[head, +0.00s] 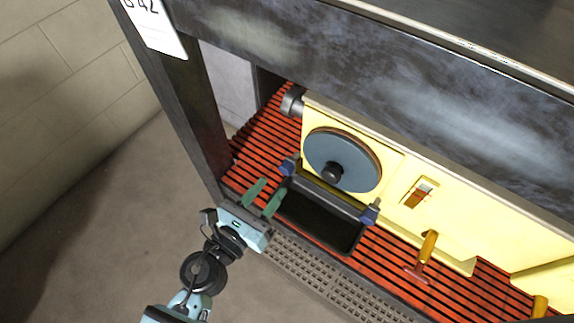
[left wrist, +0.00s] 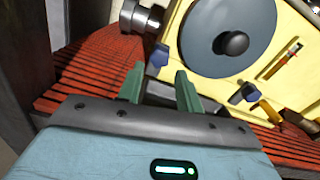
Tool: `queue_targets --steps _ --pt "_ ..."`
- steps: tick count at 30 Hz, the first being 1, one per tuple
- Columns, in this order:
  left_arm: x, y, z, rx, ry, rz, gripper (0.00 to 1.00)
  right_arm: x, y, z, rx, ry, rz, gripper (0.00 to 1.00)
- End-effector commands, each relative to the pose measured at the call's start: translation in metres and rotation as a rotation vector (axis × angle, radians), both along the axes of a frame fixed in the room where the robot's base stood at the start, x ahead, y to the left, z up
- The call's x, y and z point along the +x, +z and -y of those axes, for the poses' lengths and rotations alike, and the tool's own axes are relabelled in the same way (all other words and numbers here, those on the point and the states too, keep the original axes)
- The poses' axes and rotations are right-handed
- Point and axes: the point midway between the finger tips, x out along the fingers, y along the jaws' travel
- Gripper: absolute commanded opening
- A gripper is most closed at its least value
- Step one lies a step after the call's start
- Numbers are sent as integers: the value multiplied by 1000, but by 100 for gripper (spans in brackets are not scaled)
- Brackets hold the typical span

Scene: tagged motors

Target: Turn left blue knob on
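The left blue knob (head: 289,166) sits at the upper left corner of a black tray on the yellow motor unit. In the left wrist view this knob (left wrist: 160,56) shows just beyond the gap between my fingertips. A second, right blue knob (head: 370,214) sits at the tray's right corner; it also shows in the left wrist view (left wrist: 247,92). My left gripper (head: 273,187) is open, its green fingers pointing toward the left knob from the front left. I see nothing held between the fingers (left wrist: 160,74). My right gripper is out of view.
The black tray (head: 312,221) stands on a red slatted shelf (head: 257,143), close to my fingers. A blue-grey disc (head: 348,157) with a black hub is behind it. A dark post (head: 196,110) and an overhead beam (head: 300,47) frame the opening. Orange-handled levers (head: 429,245) stand right.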

Motion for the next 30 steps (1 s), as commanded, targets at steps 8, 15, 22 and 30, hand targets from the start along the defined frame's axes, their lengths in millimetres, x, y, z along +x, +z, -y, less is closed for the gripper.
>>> queue_targets --steps 8,15,22,30 --pt "33 1 23 -3 0 0 36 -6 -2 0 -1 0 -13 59" --pt "55 0 38 -2 1 0 36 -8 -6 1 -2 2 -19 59" --pt "60 0 42 -2 1 -1 36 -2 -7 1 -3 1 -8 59" --pt "60 0 41 -2 1 -1 21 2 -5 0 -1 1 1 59"
